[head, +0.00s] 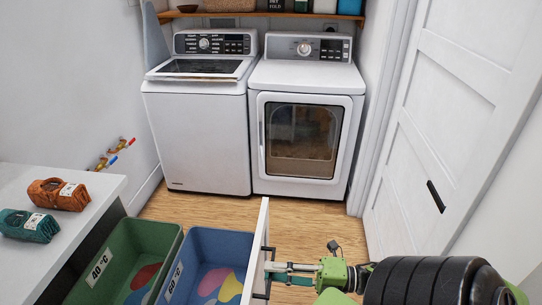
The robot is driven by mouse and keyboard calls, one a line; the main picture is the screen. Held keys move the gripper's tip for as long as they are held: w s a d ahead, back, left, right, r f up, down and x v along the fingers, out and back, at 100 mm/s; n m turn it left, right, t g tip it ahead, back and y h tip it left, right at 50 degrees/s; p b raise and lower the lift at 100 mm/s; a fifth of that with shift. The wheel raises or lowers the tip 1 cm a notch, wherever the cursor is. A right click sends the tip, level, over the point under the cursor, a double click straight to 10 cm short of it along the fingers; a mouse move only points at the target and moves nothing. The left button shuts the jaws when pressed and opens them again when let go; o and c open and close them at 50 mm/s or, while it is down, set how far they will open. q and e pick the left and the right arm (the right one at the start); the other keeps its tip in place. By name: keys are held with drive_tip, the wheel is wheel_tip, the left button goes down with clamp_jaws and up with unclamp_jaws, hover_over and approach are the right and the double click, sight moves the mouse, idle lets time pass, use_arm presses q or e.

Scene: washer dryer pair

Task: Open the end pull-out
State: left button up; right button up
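The end pull-out stands out from under the white counter at the lower left. Its white front panel (256,245) is seen nearly edge-on, and a black bar handle (268,293) is on its right face. A green bin (160,240) and a blue bin (235,238) sit behind the panel, with coloured cloth in them. My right gripper (272,269) comes in from the right, its fingertips close together at the middle of the handle. It looks shut on the handle, though the contact is small in view. My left gripper is not in view.
The white counter (95,187) holds an orange bundle (58,194) and a teal bundle (28,226). A washer (197,135) and a dryer (300,185) stand at the back. A white door (440,130) is on the right. Wooden floor (310,222) lies clear before the dryer.

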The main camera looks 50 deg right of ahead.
drive_tip(key=v, duration=0.6)
idle(0.4)
